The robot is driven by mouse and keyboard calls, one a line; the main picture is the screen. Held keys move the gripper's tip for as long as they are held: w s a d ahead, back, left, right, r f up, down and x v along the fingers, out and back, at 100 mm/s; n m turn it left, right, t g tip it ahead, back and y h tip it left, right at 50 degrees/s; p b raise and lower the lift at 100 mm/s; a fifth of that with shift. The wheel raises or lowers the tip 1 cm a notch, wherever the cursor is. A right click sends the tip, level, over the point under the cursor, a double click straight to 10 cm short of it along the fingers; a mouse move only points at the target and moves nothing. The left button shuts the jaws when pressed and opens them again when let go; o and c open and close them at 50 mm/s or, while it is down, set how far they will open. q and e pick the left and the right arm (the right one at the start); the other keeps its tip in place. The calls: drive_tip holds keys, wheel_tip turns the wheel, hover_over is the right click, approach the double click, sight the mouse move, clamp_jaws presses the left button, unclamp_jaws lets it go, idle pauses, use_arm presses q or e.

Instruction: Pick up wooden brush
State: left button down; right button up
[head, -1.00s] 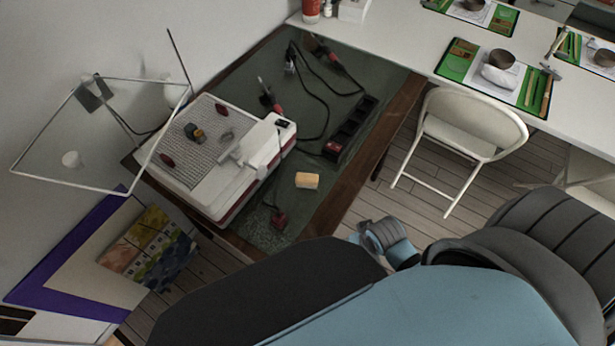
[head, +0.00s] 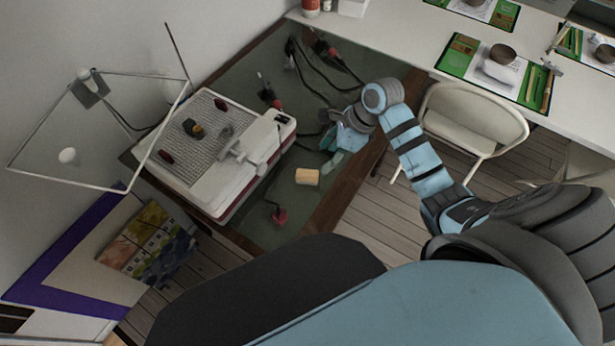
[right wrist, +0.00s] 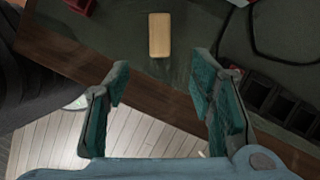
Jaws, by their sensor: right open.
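A small tan wooden block (head: 307,176), the only thing here that looks like the wooden brush, lies on the dark green table top (head: 262,222); no bristles show. In the right wrist view the block (right wrist: 159,36) lies upright in the picture, beyond the fingertips and roughly centred between them. My right gripper (head: 331,157) is over the right part of the green table, up and to the right of the block. In the wrist view this gripper (right wrist: 160,68) is open with nothing between its fingers. My left gripper is not in view.
A white machine with a grid top (head: 207,143) stands left of the block. Red-handled tools (head: 279,216) and black cables lie around it. A clear panel in a white frame (head: 75,135) stands at far left. A white chair (head: 470,115) is right of the table.

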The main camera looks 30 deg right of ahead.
sight(312, 174)
drive_tip(key=b+x, duration=0.3)
drive_tip(key=x, duration=0.8)
drive_tip(key=shift+a+f+b, duration=0.1)
drive_tip(key=shift+b, duration=0.25)
clamp_jaws()
